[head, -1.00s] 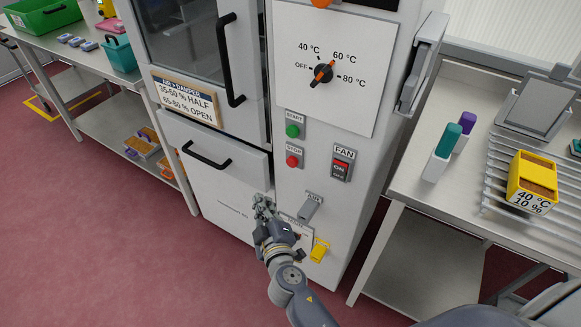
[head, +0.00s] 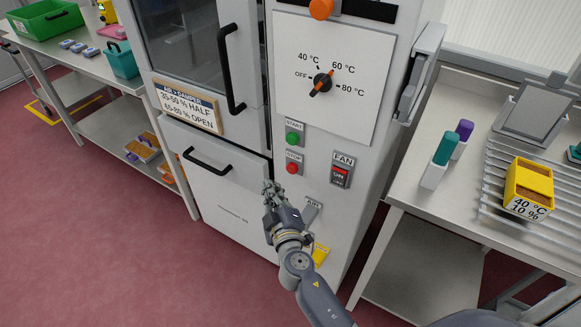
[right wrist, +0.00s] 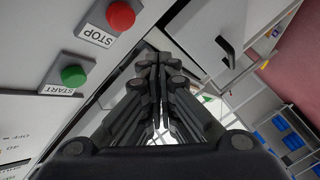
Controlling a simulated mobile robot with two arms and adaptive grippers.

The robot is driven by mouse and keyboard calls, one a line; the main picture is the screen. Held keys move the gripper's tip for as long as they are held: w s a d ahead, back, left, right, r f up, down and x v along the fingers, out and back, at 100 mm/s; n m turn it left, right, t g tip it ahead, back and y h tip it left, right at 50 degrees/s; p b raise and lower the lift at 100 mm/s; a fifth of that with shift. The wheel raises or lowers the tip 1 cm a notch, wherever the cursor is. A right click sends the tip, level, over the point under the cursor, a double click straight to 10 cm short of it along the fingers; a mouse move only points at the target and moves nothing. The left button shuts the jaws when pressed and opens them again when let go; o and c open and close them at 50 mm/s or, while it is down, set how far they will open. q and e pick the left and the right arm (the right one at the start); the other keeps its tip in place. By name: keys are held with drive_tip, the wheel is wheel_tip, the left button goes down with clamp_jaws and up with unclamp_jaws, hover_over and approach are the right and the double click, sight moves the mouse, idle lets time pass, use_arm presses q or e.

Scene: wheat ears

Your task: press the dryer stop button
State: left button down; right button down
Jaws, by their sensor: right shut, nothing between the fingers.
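The red stop button (head: 292,169) sits on a small plate labelled STOP on the dryer's front, below the green start button (head: 292,139). In the right wrist view the stop button (right wrist: 121,15) is at the upper left, with the start button (right wrist: 74,76) below and left of it. My right gripper (head: 270,187) is shut and empty, just below and left of the stop button in the head view. Its fingertips are apart from the button in the right wrist view. My left gripper is not in view.
The fan switch (head: 340,174) and air lever (head: 313,211) are right of my gripper. The drawer handle (head: 206,161) is to the left. A temperature dial (head: 322,83) sits above. A steel table (head: 406,183) with a yellow grain box (head: 529,184) stands at the right.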

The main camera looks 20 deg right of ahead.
sight(292, 168)
drive_tip(key=shift+w+d, duration=1.5)
drive_tip(key=shift+d, duration=0.25)
drive_tip(key=shift+w+d, duration=0.3)
drive_tip(key=shift+w+d, duration=0.35)
drive_tip(key=shift+d, duration=0.15)
idle(1.0)
idle(0.4)
drive_tip(key=shift+s+a+b, duration=0.3)
drive_tip(key=shift+s+a, duration=0.35)
drive_tip(key=shift+a, duration=0.1)
drive_tip(key=shift+a, duration=0.1)
